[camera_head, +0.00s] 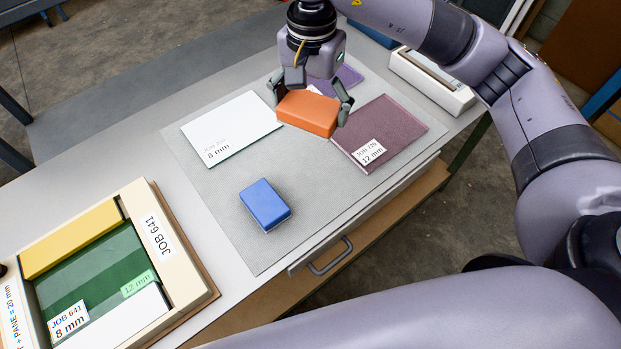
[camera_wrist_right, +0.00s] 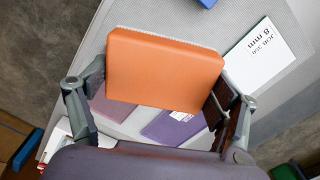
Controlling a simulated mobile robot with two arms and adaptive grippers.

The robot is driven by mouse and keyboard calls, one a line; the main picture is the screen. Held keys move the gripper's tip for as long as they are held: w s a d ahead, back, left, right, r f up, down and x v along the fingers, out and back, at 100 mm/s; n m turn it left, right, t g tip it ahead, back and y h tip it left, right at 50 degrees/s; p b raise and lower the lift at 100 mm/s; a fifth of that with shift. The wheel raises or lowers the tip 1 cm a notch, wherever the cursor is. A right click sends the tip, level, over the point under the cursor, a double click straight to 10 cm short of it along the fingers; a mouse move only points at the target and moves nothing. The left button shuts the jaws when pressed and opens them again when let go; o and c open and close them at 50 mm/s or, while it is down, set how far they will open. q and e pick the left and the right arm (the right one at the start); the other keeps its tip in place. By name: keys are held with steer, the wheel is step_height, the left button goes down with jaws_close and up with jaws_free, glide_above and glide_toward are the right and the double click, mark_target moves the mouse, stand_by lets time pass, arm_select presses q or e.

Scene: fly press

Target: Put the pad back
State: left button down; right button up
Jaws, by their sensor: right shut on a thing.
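An orange pad (camera_head: 308,113) is held in my right gripper (camera_head: 311,106), whose two fingers close on its opposite ends. The pad also shows large in the right wrist view (camera_wrist_right: 165,70), between the fingers (camera_wrist_right: 160,95). It appears to be above the grey mat; I cannot tell how high. A blue pad (camera_head: 264,204) lies on the front part of the mat (camera_head: 215,205). It shows only as a sliver at the top of the wrist view. My left gripper is not in view.
A white 8 mm pane (camera_head: 228,128), a dark mauve 12 mm pane (camera_head: 400,130) and a purple pane (camera_head: 345,78) lie around the held pad. A JOB 641 frame (camera_head: 165,235) with a yellow block (camera_head: 70,240) stands front left. A pale box (camera_head: 432,82) is at the right.

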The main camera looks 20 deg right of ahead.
steer(key=shift+s+a+f+m, duration=0.1)
steer(key=shift+a+f+m, duration=0.05)
steer(key=shift+f, duration=0.35)
steer(key=shift+s+a+f+m, duration=0.1)
steer(key=shift+a+f+m, duration=0.05)
steer(key=shift+f, duration=0.35)
step_height(320, 180, down, 2)
steer(key=p, duration=0.3)
glide_above(310, 178)
step_height(310, 178, down, 11)
steer(key=shift+f, duration=0.55)
step_height(310, 178, down, 3)
steer(key=shift+f+p, duration=0.2)
steer(key=shift+p, duration=0.35)
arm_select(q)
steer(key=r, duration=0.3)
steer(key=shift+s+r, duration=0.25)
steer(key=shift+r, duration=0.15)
arm_select(e)
steer(key=shift+f, duration=0.1)
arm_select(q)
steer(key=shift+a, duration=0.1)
